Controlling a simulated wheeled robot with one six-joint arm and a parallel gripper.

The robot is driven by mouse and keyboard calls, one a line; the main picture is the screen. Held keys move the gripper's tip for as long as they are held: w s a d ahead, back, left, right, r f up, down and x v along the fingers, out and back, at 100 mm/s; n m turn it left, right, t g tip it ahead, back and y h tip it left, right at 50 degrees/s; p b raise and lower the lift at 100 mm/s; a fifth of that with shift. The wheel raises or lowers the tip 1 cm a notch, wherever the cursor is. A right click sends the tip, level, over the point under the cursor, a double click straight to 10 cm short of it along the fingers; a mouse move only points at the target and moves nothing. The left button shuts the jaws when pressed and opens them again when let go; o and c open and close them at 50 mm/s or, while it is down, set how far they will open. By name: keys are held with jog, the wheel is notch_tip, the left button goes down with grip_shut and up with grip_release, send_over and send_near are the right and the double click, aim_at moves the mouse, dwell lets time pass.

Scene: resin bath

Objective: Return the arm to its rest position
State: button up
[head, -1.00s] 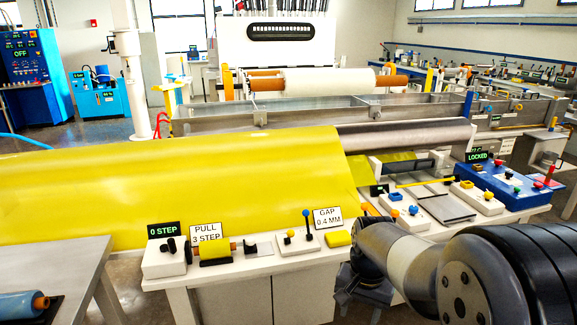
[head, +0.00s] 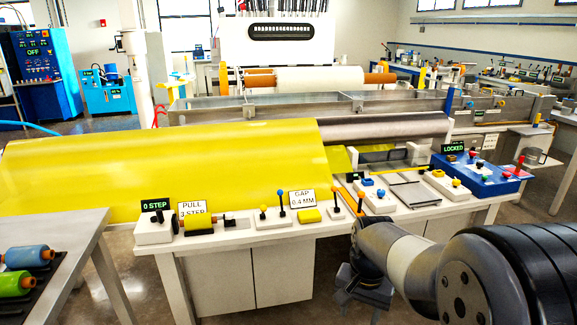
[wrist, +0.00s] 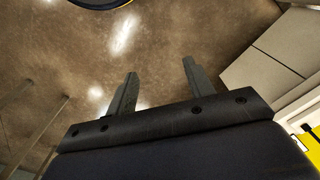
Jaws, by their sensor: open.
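My arm reaches in from the lower right of the head view, folded downward in front of the white bench. My gripper (head: 362,291) hangs at its end, below the bench top and apart from the bench, seen small and dark. In the wrist view my gripper (wrist: 160,88) shows two grey fingers spread apart with nothing between them. The brown floor lies beyond the fingers.
The white bench (head: 215,270) with controls and signs stands ahead, a yellow sheet (head: 170,165) behind its front controls. A blue box (head: 475,176) reading LOCKED is at right. A grey table (head: 50,235) with rolls stands at left. Floor is open between.

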jog(key=s+a+f+y+b, duration=0.2)
jog(key=s+a+y, duration=0.2)
jog(key=s, duration=0.6)
jog(key=s+a+f+t+y+b, duration=0.1)
jog(key=s+a+f+y+b, duration=0.2)
jog(key=s+a, duration=0.5)
jog(key=shift+s+a+y, duration=0.3)
jog(key=shift+s+y, duration=0.1)
jog(key=shift+s, duration=0.8)
jog(key=shift+r+t, duration=0.1)
jog(key=shift+t, duration=0.2)
